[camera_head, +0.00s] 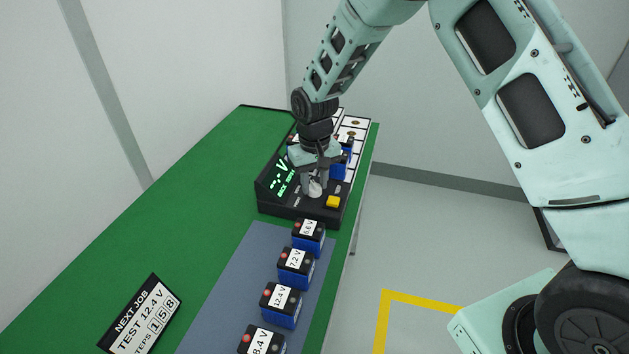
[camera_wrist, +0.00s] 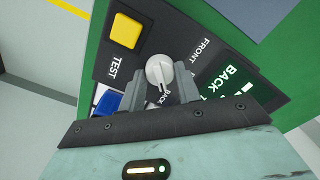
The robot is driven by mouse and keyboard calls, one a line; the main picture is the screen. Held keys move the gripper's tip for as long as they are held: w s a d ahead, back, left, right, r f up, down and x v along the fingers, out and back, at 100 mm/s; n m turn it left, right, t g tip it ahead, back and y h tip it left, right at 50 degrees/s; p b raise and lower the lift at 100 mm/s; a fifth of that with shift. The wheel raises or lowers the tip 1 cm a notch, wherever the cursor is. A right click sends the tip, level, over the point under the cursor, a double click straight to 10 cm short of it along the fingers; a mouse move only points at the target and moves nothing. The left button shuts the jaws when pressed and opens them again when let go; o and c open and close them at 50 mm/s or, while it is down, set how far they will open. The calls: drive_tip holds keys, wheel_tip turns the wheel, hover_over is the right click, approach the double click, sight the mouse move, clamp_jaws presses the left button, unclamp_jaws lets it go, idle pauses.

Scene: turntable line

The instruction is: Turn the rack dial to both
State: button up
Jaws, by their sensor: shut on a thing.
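The rack dial (camera_wrist: 159,71) is a round white-grey knob with a dark pointer mark, set on the black tester panel. In the wrist view, labels FRONT and BACK show beside it, BACK partly covered by a finger. My gripper (camera_wrist: 160,82) has its two grey fingers on either side of the dial, shut on it. In the head view, my gripper (camera_head: 315,184) reaches down to the dial (camera_head: 315,189) on the black tester (camera_head: 290,202). The lit green display (camera_wrist: 229,84) reads BACK in part. Any label for both is not visible.
A yellow TEST button (camera_wrist: 125,30) sits close to the dial. A blue battery (camera_head: 338,166) stands in the rack behind my gripper. Several labelled batteries (camera_head: 295,268) line the grey mat (camera_head: 225,290). A NEXT JOB sign (camera_head: 143,315) lies on the green bench (camera_head: 180,205).

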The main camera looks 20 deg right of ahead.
sight(314, 184)
drive_tip(key=n+p, duration=0.1)
drive_tip(key=n, duration=0.3)
drive_tip(key=shift+r+n, duration=0.1)
drive_tip(key=shift+n, duration=0.3)
drive_tip(key=shift+n+p, duration=0.5)
drive_tip(key=shift+n, duration=1.8)
drive_tip(key=o, duration=1)
wheel_tip(314, 184, up, 17)
drive_tip(key=shift+r+b, duration=0.15)
drive_tip(key=shift+b, duration=0.6)
drive_tip(key=shift+a, duration=0.1)
